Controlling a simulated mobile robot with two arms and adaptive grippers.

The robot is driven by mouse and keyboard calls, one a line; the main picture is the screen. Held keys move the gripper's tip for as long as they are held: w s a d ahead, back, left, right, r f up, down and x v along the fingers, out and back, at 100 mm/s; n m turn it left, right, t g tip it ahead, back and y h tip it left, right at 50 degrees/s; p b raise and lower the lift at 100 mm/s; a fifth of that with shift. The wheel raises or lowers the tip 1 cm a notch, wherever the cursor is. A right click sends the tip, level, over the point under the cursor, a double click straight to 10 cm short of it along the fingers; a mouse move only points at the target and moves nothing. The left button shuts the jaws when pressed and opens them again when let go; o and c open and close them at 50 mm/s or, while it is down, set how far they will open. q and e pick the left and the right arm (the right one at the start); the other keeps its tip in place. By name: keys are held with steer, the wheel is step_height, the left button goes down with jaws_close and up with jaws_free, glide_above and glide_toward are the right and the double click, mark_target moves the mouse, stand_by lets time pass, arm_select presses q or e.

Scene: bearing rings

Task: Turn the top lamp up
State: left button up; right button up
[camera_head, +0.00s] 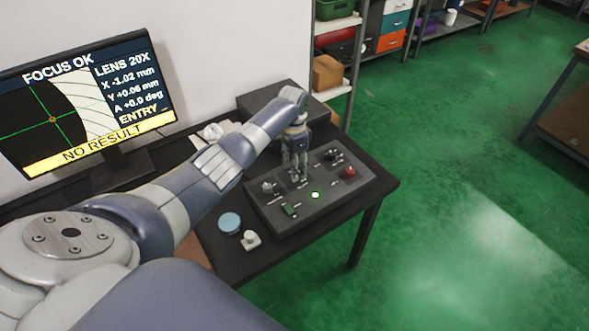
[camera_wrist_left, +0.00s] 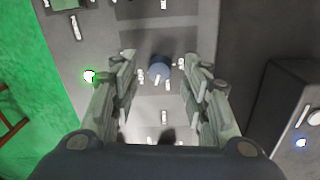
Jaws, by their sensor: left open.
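A dark control panel (camera_head: 340,196) lies on the black table, with knobs and buttons whose labels are too small to read. My left gripper (camera_head: 299,178) points down over the panel. In the left wrist view the open left gripper (camera_wrist_left: 160,85) has a round blue knob (camera_wrist_left: 160,67) between its two fingers, with clear gaps on both sides and white marks around it. In the head view the gripper hides this knob. I cannot tell which knob is the top lamp's. My right gripper is not in view.
The panel also carries a red knob (camera_head: 349,172), a lit green button (camera_head: 315,195) and a grey knob (camera_head: 268,187). A monitor (camera_head: 90,100) reads "FOCUS OK" and "NO RESULT". A blue round disc (camera_head: 229,222) and a small white part (camera_head: 251,240) lie in front of the panel.

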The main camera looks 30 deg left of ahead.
arm_select(q)
step_height(320, 180, up, 10)
steer(key=shift+a+r, duration=0.2)
steer(key=shift+r, duration=0.05)
